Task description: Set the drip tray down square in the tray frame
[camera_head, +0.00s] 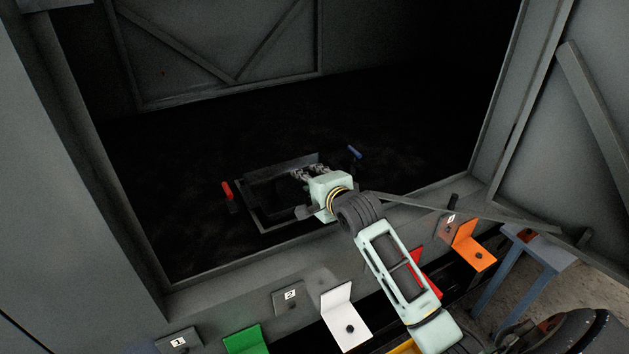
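The tray frame (282,166) is a dark rectangular rim on the dark floor inside the enclosure, angled in the view. Its inside is very dark, and I cannot clearly tell the drip tray apart from it. My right gripper (303,174) is over the right part of the frame, its arm coming in from the lower right. Its metal fingers point left over the frame's inner area; the wrist hides the frame's right side. I cannot tell whether the fingers are open or shut on something. My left gripper is not in view.
A red handle (227,190) stands left of the frame, a blue one (354,152) at its far right. In front are a sill and several brackets: green (246,341), white (344,312), orange (474,248). A thin bar (460,212) crosses the opening's right side.

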